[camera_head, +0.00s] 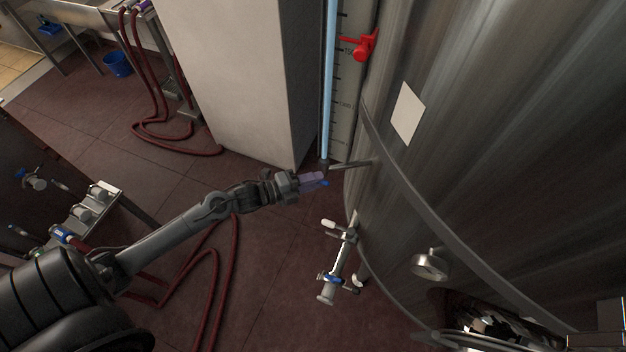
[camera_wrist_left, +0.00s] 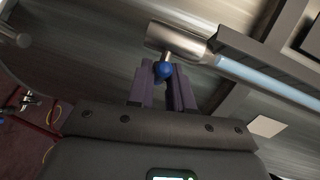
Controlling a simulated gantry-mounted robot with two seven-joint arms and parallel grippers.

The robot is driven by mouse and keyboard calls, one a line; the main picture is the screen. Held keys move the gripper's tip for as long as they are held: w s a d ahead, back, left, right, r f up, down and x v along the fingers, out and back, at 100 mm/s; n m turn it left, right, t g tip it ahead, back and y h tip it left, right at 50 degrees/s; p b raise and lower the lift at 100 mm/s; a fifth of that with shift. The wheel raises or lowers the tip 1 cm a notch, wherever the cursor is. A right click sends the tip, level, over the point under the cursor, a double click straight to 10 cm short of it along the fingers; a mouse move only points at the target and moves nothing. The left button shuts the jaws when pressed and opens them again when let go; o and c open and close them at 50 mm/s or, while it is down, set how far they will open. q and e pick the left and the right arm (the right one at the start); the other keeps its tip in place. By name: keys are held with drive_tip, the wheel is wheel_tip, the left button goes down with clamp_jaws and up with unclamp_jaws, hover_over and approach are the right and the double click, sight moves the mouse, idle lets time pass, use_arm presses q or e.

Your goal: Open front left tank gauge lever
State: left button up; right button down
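The tank gauge is a light blue vertical tube (camera_head: 329,90) with a marked scale beside it, on the steel tank. At its lower end is a metal fitting (camera_wrist_left: 180,42) with a small blue knob (camera_wrist_left: 164,70), the lever's end as I see it. My left gripper (camera_head: 318,181) is at the gauge's foot, and blue shows at its tips. In the left wrist view its purple fingers (camera_wrist_left: 166,80) stand a little apart on either side of the knob. I cannot tell whether they press on it. My right gripper is not in view.
The steel tank (camera_head: 500,130) fills the right side. A red clamp (camera_head: 362,44) sits higher on the gauge. A valve (camera_head: 334,272) stands out from the tank below my gripper. A pale pillar (camera_head: 225,80) is just behind the gauge. Red hoses (camera_head: 215,290) lie on the floor.

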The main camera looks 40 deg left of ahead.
use_arm(q)
clamp_jaws()
drive_tip(key=shift+w+d+f+n+t+y+b, duration=0.2)
drive_tip(key=shift+n+t+y+b, duration=2.05)
drive_tip(key=shift+n, duration=1.6)
drive_tip(key=shift+s+d+f+n+t+y+b, duration=0.1)
drive_tip(key=shift+f+n+t+y+b, duration=0.2)
drive_tip(key=shift+n+t+y+b, duration=2.15)
drive_tip(key=shift+w+d+f+n+t+y+b, duration=0.2)
drive_tip(key=shift+n+t+y+b, duration=0.85)
drive_tip(key=shift+n+b, duration=3)
drive_tip(key=n+p, duration=0.2)
drive_tip(key=n, duration=0.1)
drive_tip(key=shift+s+p, duration=0.15)
drive_tip(key=shift+p, duration=0.15)
drive_tip(key=shift+o, duration=1.8)
unclamp_jaws()
